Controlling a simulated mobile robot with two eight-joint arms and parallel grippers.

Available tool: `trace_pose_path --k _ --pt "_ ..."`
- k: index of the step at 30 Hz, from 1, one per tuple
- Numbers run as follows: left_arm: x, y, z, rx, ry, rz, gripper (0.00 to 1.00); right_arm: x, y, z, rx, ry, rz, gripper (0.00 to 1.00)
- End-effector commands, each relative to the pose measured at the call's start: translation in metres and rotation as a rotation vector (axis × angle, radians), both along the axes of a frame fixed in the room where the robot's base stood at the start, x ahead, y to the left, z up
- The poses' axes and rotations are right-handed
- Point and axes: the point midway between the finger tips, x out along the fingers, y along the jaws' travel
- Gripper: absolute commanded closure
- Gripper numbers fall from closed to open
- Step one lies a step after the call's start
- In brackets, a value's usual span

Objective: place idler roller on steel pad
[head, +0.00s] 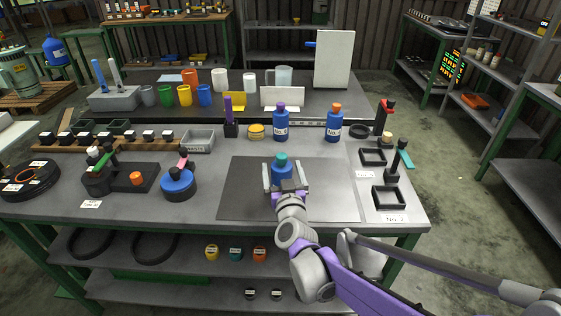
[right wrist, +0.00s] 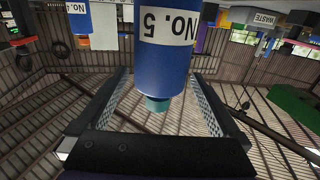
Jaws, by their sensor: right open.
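A blue bottle with a teal cap (head: 281,170) stands on the dark steel pad (head: 335,190) in the middle of the table. In the right wrist view the bottle (right wrist: 165,65) appears upside down, with a "NO. 5" label. My right gripper (head: 284,174) is open, with one finger on each side of the bottle; a gap shows beside it. I cannot tell which part is the idler roller. A small orange cylinder (head: 136,178) sits on a black fixture at the left. My left gripper is not in view.
Blue bottles with purple (head: 281,125) and orange (head: 333,125) caps stand behind the pad. A blue round part (head: 178,183) stands left of it. Black square frames (head: 388,197) and an upright black tool (head: 398,160) are at the right. The pad's right part is clear.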

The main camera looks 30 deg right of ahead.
Motion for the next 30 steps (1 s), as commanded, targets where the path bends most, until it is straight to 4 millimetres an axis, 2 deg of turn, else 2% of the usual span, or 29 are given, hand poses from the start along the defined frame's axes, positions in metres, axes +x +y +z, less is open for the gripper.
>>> trace_pose_path --k 3,9,15,20,23,26,27,29,30 --pt "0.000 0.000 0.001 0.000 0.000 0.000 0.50 -0.026 0.011 0.000 0.000 0.000 0.002 0.00" --pt "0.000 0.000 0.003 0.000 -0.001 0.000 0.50 -0.058 0.025 0.000 0.001 0.000 0.001 0.00" --pt "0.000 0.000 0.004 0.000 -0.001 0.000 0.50 -0.072 0.029 0.000 0.001 0.000 -0.001 0.00" --pt "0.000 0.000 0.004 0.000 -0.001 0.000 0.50 -0.073 0.036 -0.001 0.003 0.009 0.024 0.00" --pt "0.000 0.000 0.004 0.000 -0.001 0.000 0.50 -0.075 0.062 -0.007 0.021 0.057 0.132 0.00" --pt "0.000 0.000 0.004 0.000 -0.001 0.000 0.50 -0.091 0.108 -0.028 0.064 0.190 0.309 0.00" --pt "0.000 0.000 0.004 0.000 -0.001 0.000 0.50 -0.103 0.126 -0.042 0.085 0.270 0.377 0.00" --pt "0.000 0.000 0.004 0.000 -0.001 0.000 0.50 -0.128 0.149 -0.066 0.118 0.413 0.457 0.00" --pt "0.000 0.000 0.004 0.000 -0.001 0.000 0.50 -0.148 0.159 -0.083 0.140 0.513 0.489 0.00"
